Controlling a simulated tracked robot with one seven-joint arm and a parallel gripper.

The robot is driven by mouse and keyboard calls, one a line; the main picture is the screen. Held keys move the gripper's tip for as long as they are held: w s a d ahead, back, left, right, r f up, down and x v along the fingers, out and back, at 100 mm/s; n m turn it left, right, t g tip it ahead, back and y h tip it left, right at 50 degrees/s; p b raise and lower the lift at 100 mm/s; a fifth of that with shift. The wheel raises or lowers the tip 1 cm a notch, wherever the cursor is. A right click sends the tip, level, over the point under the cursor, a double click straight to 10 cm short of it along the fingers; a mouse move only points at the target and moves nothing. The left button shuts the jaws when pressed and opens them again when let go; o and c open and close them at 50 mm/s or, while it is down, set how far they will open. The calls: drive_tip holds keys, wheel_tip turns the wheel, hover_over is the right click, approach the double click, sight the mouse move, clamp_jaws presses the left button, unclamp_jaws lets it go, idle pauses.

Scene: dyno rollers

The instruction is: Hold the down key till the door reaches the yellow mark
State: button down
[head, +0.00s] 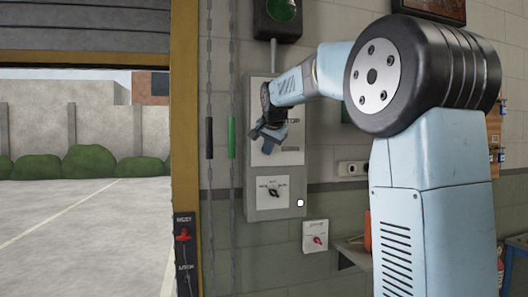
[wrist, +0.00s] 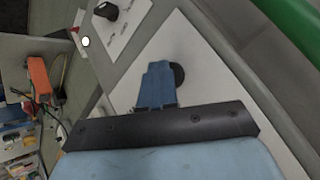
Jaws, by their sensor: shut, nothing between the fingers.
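The grey roller door (head: 85,40) hangs across the top of the doorway at the left, its dark lower edge high above the ground. The yellow door post (head: 184,120) stands at its right; I cannot make out a separate yellow mark. My gripper (head: 256,136) is shut and empty in front of the white key plate (head: 268,158) on the grey control box. In the wrist view the blue fingers (wrist: 158,68) cover part of a dark round key (wrist: 178,74). I cannot tell whether they touch it or which key it is. "STOP" lettering shows beside my gripper.
A rotary switch (head: 274,192) sits low on the control box (head: 290,205). Two chains with a black handle (head: 209,138) and a green handle (head: 231,138) hang left of it. A green lamp (head: 281,10) is above. A small red-knob box (head: 315,238) is below right.

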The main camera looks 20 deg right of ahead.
drive_tip(key=shift+s, duration=0.15)
idle(0.4)
drive_tip(key=shift+s, duration=0.65)
drive_tip(key=shift+s, duration=0.1)
drive_tip(key=s, duration=0.4)
drive_tip(key=shift+s, duration=0.4)
